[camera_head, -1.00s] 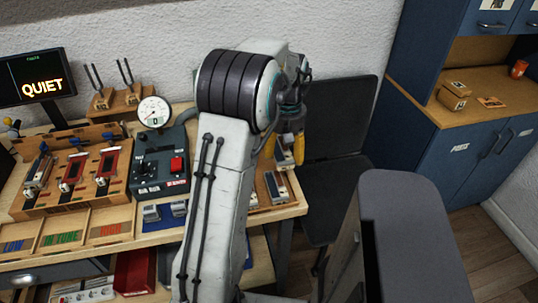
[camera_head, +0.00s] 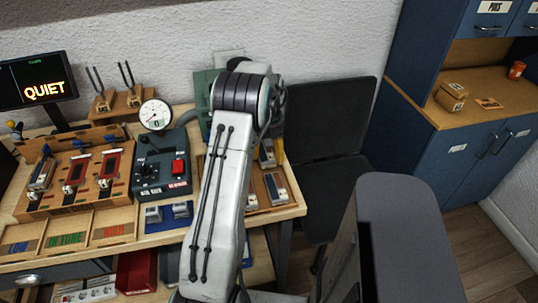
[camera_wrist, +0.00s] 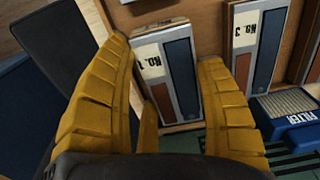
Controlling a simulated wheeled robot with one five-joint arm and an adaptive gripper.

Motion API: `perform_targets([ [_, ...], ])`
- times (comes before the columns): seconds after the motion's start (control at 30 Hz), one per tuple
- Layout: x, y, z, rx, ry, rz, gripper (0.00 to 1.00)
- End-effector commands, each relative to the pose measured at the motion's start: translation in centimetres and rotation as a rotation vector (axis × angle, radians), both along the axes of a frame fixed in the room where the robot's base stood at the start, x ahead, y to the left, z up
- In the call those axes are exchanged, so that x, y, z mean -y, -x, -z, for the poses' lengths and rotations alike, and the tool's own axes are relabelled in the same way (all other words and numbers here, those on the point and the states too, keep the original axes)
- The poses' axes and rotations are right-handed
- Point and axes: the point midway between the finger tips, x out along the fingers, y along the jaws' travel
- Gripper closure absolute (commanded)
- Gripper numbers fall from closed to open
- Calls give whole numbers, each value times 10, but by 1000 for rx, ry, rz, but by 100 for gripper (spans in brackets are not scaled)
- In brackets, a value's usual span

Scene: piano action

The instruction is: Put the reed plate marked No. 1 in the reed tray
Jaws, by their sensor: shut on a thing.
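In the wrist view, the reed plate marked No. 1 (camera_wrist: 181,72) is silver with a cream label and dark blue and reddish-brown strips. It lies between the yellow fingers of my gripper (camera_wrist: 165,60), which is shut on it. A plate marked No. 3 (camera_wrist: 262,50) stands to the right, apart from the fingers, in a wooden tray (camera_wrist: 214,20). I cannot tell whether plate No. 1 touches this tray. In the head view, my arm hides most of the gripper and part of the tray at the bench's right end.
A blue FILTER block (camera_wrist: 290,113) is close to the right finger. In the head view, a control box (camera_head: 160,162) with a gauge and a wooden fixture (camera_head: 112,196) are left of my arm. A dark chair (camera_head: 325,130) stands right of the bench.

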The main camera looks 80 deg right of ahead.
Motion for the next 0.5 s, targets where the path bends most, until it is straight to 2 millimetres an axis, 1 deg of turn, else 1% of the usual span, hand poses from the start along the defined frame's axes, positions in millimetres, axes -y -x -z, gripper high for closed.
perform_targets([
  [0.1,0,0,11,0,-1,0,70],
  [0.2,0,0,15,0,0,0,70],
  [0.5,0,0,16,-1,1,0,70],
])
